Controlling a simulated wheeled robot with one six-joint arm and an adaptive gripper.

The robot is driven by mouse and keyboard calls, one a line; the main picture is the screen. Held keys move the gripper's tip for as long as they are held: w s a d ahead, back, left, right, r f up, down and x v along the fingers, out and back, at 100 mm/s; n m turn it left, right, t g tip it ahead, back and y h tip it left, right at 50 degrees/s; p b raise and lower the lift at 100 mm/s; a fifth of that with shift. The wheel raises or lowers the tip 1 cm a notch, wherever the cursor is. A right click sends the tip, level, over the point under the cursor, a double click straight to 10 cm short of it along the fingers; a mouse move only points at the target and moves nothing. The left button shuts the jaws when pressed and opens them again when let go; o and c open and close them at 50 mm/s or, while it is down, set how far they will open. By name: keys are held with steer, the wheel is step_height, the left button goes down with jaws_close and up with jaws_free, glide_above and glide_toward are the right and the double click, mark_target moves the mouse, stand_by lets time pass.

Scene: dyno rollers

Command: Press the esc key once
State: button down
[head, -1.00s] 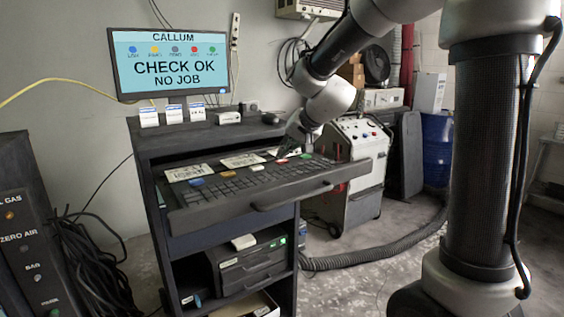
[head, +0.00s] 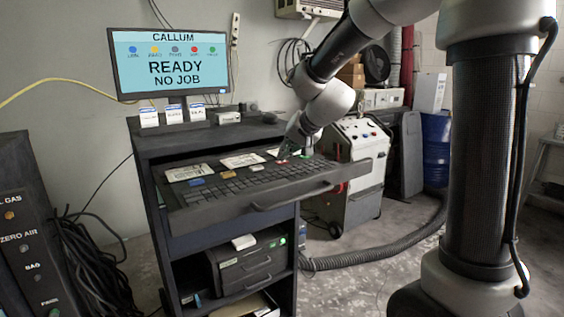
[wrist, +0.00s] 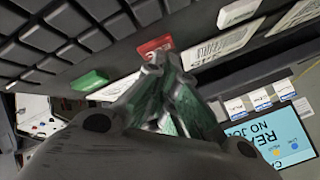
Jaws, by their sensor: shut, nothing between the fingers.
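The keyboard (head: 240,183) lies in the pulled-out drawer of a dark cabinet. A red key (wrist: 155,46) shows at its edge in the wrist view; any lettering on it is unreadable. My gripper (wrist: 158,64) is shut and empty, its fingertips right at the red key's edge. I cannot tell whether they touch it. In the head view my gripper (head: 287,154) points down at the keyboard's far right part, where a bit of red shows. The monitor (head: 168,62) reads "READY" and "NO JOB" under a row of coloured dots.
White printed cards (head: 188,173) lie behind the keys. The drawer's front edge and handle (head: 290,198) stick out. A machine (head: 355,150) stands to the right.

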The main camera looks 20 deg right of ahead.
mark_target(285, 161)
steer(key=shift+r, duration=0.8)
steer(key=shift+r, duration=2.5)
steer(key=s+d, duration=0.2)
steer(key=s, duration=0.3)
steer(key=s+d+n+g+h, duration=0.1)
steer(key=s+d, duration=0.1)
steer(key=s, duration=0.2)
steer(key=s+d+n, duration=0.1)
steer(key=s+d, duration=0.1)
steer(key=s, duration=0.3)
steer(key=shift+s+d+f+g, duration=0.15)
steer(key=shift+s+d+g, duration=0.05)
steer(key=shift+s+g, duration=0.15)
steer(key=s+d+f+n+g+h, duration=0.1)
steer(key=s+d+f, duration=0.2)
steer(key=s, duration=0.6)
steer(key=s+d+f+n+g+h, duration=0.1)
steer(key=s+d+f, duration=0.2)
steer(key=s, duration=0.7)
steer(key=shift+s+d+h, duration=0.3)
steer(key=shift+d+h, duration=0.1)
steer(key=shift+d, duration=0.3)
